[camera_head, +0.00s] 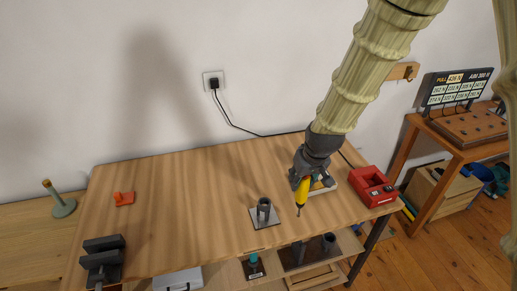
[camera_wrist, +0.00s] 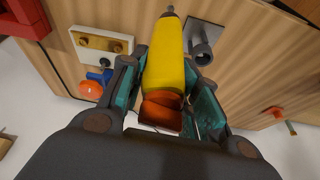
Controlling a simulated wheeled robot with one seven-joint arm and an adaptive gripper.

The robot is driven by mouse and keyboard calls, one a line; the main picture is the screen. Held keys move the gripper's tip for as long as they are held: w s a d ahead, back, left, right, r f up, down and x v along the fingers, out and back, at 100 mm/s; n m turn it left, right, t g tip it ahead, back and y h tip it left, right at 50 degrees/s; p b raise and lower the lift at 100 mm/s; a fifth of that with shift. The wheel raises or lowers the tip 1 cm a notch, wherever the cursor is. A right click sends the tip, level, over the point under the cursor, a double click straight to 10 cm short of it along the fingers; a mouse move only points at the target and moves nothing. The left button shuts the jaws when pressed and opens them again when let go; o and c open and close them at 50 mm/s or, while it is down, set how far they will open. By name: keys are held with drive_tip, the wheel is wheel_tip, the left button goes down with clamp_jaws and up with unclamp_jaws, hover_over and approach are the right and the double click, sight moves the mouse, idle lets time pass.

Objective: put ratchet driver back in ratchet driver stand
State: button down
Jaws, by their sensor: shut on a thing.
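My gripper (camera_head: 300,179) is shut on the yellow ratchet driver (camera_head: 301,192), and holds it above the right part of the workbench with its dark tip pointing down. In the wrist view the driver (camera_wrist: 170,62) lies between the finger pads, its orange-red end nearest the palm and its tip away. A grey upright tube on a flat square plate, which looks like the ratchet driver stand (camera_head: 264,216), is on the bench to the left of the driver. It also shows in the wrist view (camera_wrist: 206,38), beside the driver's tip and apart from it. The tube's mouth appears empty.
A red box (camera_head: 373,188) stands at the bench's right end. A pale block (camera_wrist: 100,41) lies near the gripper, with an orange-and-blue item (camera_wrist: 92,88) beside it. An orange item (camera_head: 124,199) and a dark vise (camera_head: 102,258) are on the left. The bench middle is clear.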

drive_tip(key=w+a+r+n, duration=0.1)
drive_tip(key=a+r+n, duration=0.1)
drive_tip(key=a, duration=0.4)
drive_tip(key=w+a+r+n+y, duration=0.1)
drive_tip(key=w+a+r+n, duration=0.1)
drive_tip(key=a+r, duration=0.2)
drive_tip(key=shift+w+a+r+n+g+p, duration=0.3)
drive_tip(key=shift+a+n+p, duration=0.15)
drive_tip(key=shift+a, duration=0.45)
drive_tip(key=shift+r+p, duration=0.1)
drive_tip(key=shift+p, duration=0.25)
drive_tip(key=shift+f+b, duration=0.6)
drive_tip(key=shift+f, duration=1.15)
drive_tip(key=shift+f, duration=0.35)
wheel_tip(320, 180, down, 8)
drive_tip(key=b, duration=0.3)
drive_tip(key=shift+b, duration=0.3)
idle(1.8)
